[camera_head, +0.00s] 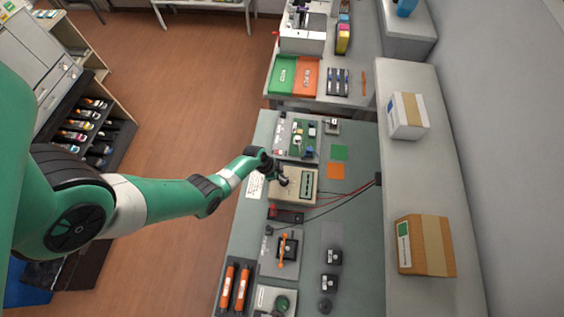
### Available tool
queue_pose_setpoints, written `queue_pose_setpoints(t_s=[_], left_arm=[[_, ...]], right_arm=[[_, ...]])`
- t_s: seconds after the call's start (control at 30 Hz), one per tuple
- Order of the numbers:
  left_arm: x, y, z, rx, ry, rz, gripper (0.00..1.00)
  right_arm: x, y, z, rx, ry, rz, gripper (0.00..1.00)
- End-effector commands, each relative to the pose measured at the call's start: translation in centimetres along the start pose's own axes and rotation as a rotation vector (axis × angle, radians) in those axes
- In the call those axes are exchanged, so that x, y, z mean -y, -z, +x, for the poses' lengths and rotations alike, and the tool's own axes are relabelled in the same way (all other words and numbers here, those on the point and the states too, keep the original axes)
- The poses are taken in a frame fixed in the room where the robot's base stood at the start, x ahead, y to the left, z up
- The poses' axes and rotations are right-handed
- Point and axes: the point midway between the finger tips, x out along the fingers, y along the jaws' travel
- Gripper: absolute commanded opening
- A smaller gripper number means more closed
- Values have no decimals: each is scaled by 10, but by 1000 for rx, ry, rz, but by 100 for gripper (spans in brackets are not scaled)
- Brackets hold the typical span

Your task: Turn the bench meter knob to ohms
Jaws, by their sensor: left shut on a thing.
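The bench meter (307,188) is a beige box with a dark panel, on the grey-green workbench (352,220) in the head view. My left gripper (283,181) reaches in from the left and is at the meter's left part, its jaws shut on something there. The knob is hidden by the gripper, so I cannot read its setting. Red and black leads run from the meter's area to the right. My right gripper is not in view.
A circuit board (299,138) lies just beyond the meter. An orange-handled fixture (288,247) stands nearer. Cardboard boxes (433,245) sit on the right-hand ledge.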

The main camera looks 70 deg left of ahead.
Motion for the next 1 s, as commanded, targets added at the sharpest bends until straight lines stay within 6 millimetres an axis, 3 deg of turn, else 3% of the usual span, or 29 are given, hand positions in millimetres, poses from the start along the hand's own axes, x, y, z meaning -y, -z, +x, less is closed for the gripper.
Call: queue_pose_setpoints(t_s=[0.27, 0.6, 1.0], left_arm=[[4, 0, 0, 2, -100, 241, 0], [6, 0, 4, 2, -211, 514, 0], [7, 1, 3, 3, -281, 691, 0]], right_arm=[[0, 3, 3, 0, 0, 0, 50], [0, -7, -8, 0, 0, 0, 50], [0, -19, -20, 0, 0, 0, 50]])
